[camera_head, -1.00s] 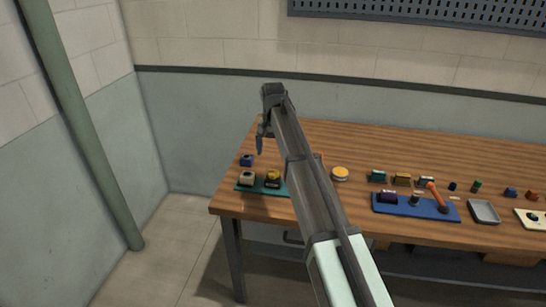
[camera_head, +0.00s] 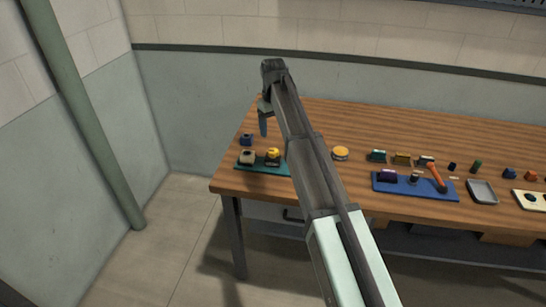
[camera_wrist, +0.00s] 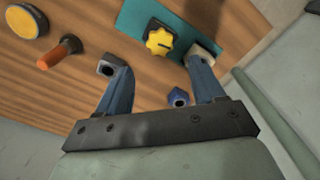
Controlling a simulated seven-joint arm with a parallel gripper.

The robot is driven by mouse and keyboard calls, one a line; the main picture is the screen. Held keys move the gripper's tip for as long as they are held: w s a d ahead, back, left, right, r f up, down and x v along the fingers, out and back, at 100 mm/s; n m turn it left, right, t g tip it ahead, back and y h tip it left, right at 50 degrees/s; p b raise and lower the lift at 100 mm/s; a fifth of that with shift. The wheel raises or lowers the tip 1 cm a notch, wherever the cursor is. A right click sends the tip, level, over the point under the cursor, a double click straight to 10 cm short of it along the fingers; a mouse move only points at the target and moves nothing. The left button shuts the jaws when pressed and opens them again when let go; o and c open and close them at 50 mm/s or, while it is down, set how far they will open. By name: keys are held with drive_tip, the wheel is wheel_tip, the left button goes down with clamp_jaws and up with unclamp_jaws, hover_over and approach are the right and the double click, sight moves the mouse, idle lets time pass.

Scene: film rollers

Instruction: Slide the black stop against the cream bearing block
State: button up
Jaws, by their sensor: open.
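The cream bearing block (camera_head: 247,157) sits at the left end of a teal plate (camera_head: 262,169) near the table's left front. It shows partly behind a finger in the wrist view (camera_wrist: 204,50). The black stop (camera_head: 273,162), topped by a yellow knob (camera_head: 273,153), is on the same plate to the right, with a gap between them. The lobed yellow knob (camera_wrist: 159,40) hides most of the stop in the wrist view. My gripper (camera_wrist: 152,62) is open and empty, with blue fingers. In the head view my gripper (camera_head: 264,125) hangs above the table, behind the plate.
A blue block (camera_head: 246,139) lies just behind the plate. A yellow disc (camera_head: 340,153) and an orange-handled piece (camera_wrist: 58,52) lie to the plate's right. A blue tray (camera_head: 415,190) with parts is further right. Bare wood (camera_head: 400,130) lies behind.

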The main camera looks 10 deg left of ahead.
sight(273, 157)
wheel_tip(273, 157, down, 14)
drive_tip(key=n, duration=0.9)
drive_tip(key=shift+r+n, duration=0.1)
drive_tip(key=shift+n, duration=0.2)
drive_tip(key=shift+c, duration=0.3)
clamp_jaws()
idle(0.4)
